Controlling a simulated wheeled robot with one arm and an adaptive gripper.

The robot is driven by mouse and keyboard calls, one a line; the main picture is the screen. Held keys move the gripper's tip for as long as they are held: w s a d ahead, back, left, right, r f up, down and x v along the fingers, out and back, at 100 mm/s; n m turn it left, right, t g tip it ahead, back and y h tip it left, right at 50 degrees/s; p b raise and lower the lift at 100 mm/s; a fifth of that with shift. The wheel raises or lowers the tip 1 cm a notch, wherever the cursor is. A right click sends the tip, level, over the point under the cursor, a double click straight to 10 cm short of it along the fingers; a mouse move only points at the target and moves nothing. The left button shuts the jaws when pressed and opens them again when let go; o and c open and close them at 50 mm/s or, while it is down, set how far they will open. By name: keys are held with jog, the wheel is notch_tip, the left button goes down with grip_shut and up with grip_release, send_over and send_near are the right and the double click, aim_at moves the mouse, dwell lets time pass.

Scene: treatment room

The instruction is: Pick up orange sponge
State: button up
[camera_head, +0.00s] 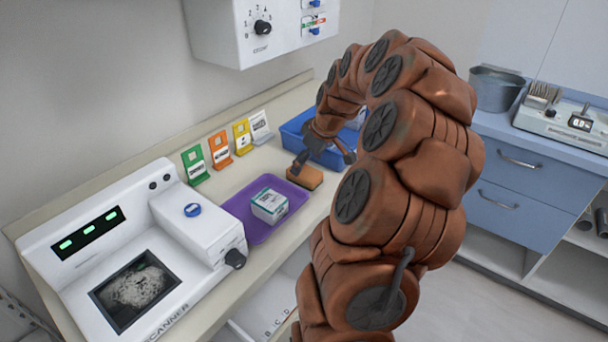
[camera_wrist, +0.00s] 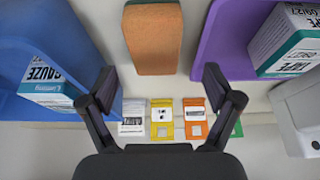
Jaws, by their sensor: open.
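The orange sponge (camera_head: 304,178) lies on the counter between the purple tray and the blue bin; a dark greenish layer shows along one edge. In the wrist view the sponge (camera_wrist: 153,40) is at the top centre, beyond my fingertips. My gripper (camera_head: 322,151) is open and empty, just above and behind the sponge in the head view. In the wrist view the two dark fingers of my gripper (camera_wrist: 160,78) are spread apart, with the sponge lined up between them and not touched.
The purple tray (camera_head: 238,208) holds a white-green tape box (camera_head: 269,204). The blue bin (camera_wrist: 52,35) holds a gauze box (camera_wrist: 48,88). Several coloured cards, including an orange one (camera_head: 220,150), stand along the wall. A white scanner (camera_head: 205,215) is at the left.

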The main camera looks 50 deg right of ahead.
aim_at(305, 171)
jog(key=x, duration=0.1)
jog(key=p+x, duration=0.1)
jog(key=x, duration=0.2)
jog(key=shift+s+d+f, duration=0.15)
jog(key=shift+d+f, duration=0.1)
jog(key=shift+f, duration=0.15)
jog(key=shift+f+b, duration=0.25)
jog(key=shift+b, duration=0.1)
dwell(0.6)
jog(key=c, duration=0.8)
